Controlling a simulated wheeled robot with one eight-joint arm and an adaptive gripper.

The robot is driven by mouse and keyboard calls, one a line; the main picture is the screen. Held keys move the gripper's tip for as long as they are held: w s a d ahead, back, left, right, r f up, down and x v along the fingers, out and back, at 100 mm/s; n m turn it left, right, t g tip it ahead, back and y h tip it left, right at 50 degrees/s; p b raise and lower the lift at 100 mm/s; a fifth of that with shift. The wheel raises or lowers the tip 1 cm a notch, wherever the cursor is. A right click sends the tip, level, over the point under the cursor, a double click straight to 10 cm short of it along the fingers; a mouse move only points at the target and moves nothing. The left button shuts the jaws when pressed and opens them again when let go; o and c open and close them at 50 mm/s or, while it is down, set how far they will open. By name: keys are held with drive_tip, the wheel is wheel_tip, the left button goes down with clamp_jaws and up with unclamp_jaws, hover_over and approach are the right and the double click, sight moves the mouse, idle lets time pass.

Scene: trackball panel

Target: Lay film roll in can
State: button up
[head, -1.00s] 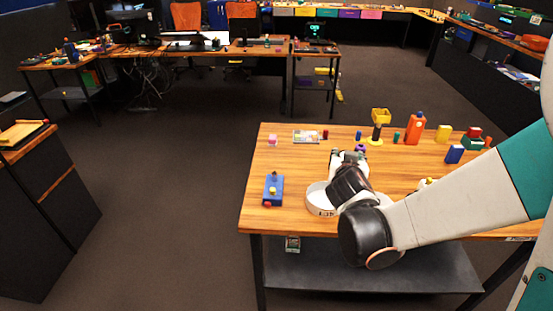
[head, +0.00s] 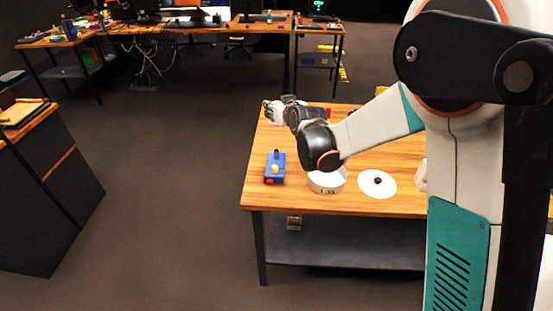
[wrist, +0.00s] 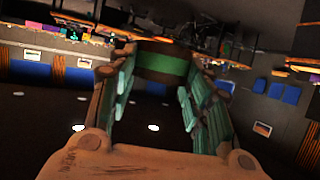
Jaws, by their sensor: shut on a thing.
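My gripper (head: 271,112) is at the far left corner of the wooden table, beyond the can. In the wrist view its fingers are closed on a dark brown thing with a green band, which I take to be the film roll (wrist: 162,66). In the head view the roll is too small to make out clearly. The can (head: 327,186) is a low, round white tin with dark marks on its side, near the table's front edge. My wrist overhangs its far side, so I cannot see all of its inside. A white disc with a black knob (head: 370,190), like a lid, lies right of it.
A blue box (head: 274,172) with a yellow ball and red part sits left of the can on the wooden table (head: 300,206). A dark shelf (head: 345,247) is below. My arm hides the table's right side. Open floor lies to the left.

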sight(277, 154)
drive_tip(key=shift+f, duration=0.1)
wheel_tip(277, 154, down, 20)
drive_tip(key=b, duration=0.7)
drive_tip(key=shift+b, duration=0.35)
drive_tip(key=shift+r, duration=0.25)
drive_tip(key=shift+f, duration=0.1)
drive_tip(key=o, duration=1.1)
drive_tip(key=shift+c, duration=0.2)
drive_tip(key=shift+f, duration=0.1)
drive_tip(key=r+p+v, duration=0.1)
drive_tip(key=p+v, duration=0.3)
drive_tip(key=v, duration=1)
drive_tip(key=shift+w, duration=0.2)
